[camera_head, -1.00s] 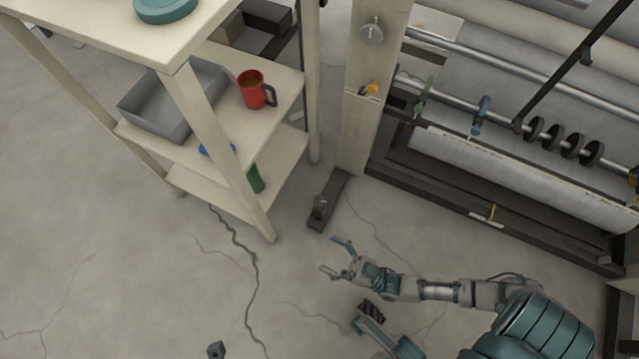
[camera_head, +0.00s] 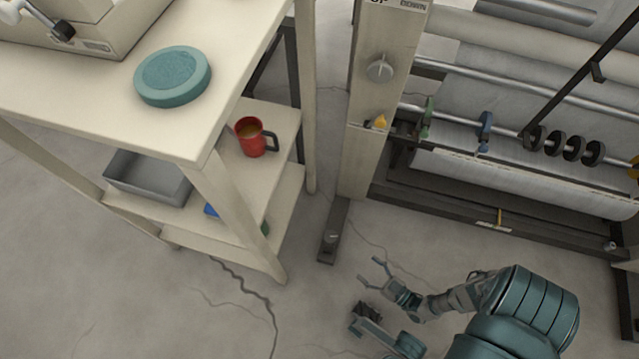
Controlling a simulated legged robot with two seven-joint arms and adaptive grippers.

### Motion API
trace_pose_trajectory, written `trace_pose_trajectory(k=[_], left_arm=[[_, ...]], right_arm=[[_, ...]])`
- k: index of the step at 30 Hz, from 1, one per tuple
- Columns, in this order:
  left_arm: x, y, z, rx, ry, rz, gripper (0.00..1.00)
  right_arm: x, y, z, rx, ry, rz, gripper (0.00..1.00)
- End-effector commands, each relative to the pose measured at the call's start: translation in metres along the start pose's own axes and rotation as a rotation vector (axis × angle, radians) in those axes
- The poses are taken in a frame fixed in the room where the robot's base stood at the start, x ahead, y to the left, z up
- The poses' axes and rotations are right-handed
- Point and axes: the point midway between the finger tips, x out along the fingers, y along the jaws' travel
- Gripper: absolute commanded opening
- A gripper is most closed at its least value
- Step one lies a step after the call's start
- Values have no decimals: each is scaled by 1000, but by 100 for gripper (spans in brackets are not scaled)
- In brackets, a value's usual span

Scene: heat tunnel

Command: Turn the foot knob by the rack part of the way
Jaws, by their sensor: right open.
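The foot knob (camera_head: 331,238) is a small dark grey knob on the end of the dark foot bar (camera_head: 336,216), at the base of the beige post (camera_head: 362,150). The rack (camera_head: 245,190), a cream shelf unit, stands to the left of it. My right gripper (camera_head: 371,272) is open and empty, its two fingers pointing left and up, to the lower right of the knob and apart from it.
A red mug (camera_head: 251,138) and a grey tray (camera_head: 147,178) stand on the lower shelves. A teal round object (camera_head: 172,76) lies on the top. The roller machine (camera_head: 520,170) fills the right. Cracked bare floor (camera_head: 110,310) is free at lower left.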

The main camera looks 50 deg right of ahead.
Motion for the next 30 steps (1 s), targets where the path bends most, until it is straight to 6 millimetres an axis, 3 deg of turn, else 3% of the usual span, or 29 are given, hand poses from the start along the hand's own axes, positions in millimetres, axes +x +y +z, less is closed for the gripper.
trace_pose_trajectory(k=[5,21,30], left_arm=[[0,1,1,0,3,2,75],[2,1,12,3,45,17,75],[5,1,11,5,70,26,75]], right_arm=[[16,0,1,0,1,2,75],[137,0,4,-2,-2,0,75],[170,0,2,-1,-1,1,75]])
